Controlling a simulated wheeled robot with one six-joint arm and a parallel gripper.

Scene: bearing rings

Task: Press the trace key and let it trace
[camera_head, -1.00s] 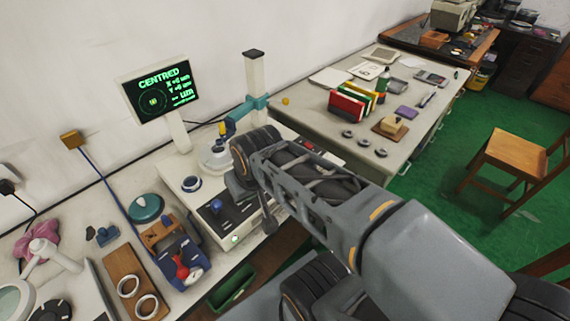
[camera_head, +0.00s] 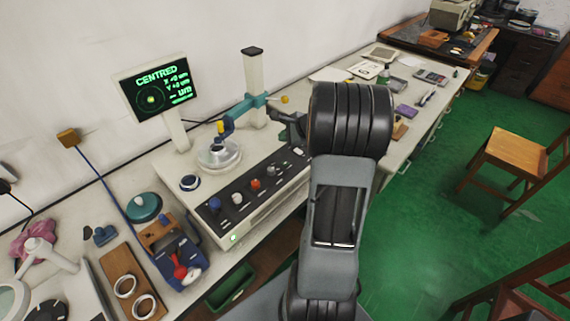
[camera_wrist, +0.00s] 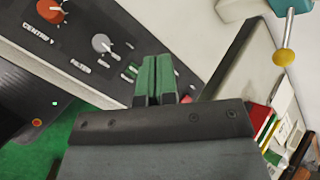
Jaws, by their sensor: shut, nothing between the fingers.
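The roundness instrument's control panel (camera_head: 250,190) has a row of knobs and small keys at its right end. My gripper (camera_wrist: 153,80) is shut and empty, with its green fingertips over the key area in the wrist view. The key labels are too small to read, and I cannot tell whether the fingertips touch a key. A ring (camera_head: 218,155) sits on the turntable, below the blue and yellow probe (camera_head: 226,125). The screen (camera_head: 157,88) reads CENTRED, with dashes before the lower um.
The column (camera_head: 254,85) with its teal arm and a yellow ball (camera_head: 284,99) stands behind the panel. Another ring (camera_head: 190,182) lies left of the turntable. A wooden board (camera_head: 120,265) with rings is at front left.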

